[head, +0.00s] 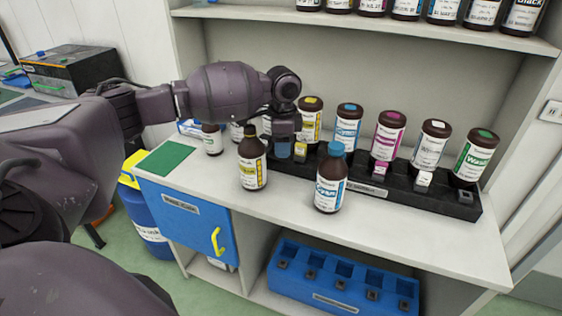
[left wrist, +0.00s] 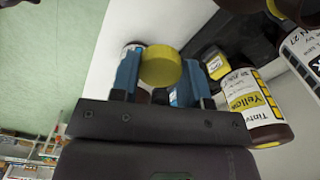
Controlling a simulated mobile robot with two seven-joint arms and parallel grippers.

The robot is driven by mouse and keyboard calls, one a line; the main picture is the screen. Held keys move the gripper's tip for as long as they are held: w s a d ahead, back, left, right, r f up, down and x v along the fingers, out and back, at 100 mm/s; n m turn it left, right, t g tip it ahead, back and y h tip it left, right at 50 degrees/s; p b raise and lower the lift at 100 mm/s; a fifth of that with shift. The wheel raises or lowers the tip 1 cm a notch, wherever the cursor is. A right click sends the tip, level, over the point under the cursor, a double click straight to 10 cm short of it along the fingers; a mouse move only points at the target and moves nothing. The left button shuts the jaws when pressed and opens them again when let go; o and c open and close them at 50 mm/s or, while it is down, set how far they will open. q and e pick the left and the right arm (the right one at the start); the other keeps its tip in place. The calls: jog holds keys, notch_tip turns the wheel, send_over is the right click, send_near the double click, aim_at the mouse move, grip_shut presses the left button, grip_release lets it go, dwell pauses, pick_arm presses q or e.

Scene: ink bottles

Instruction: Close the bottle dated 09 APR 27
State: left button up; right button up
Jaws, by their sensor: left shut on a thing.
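My left gripper (head: 284,150) points down over the counter, beside and behind an uncapped yellow-label bottle (head: 252,165). In the left wrist view its blue fingers (left wrist: 155,80) are shut on a round yellow cap (left wrist: 161,66). In the head view the near finger hides that cap. The uncapped bottle stands upright, its dark neck bare. A cyan-label bottle (head: 331,180) with its blue cap on stands to its right. The left wrist view also shows a yellow-label bottle (left wrist: 252,108) right of the gripper. I cannot read a full date on any label. My right gripper is out of view.
A green mat (head: 165,159) lies at the counter's left. A blue holder (head: 340,281) sits below. The counter front (head: 410,228) is clear.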

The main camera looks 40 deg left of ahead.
pick_arm(q)
jog(key=shift+r, duration=1.5)
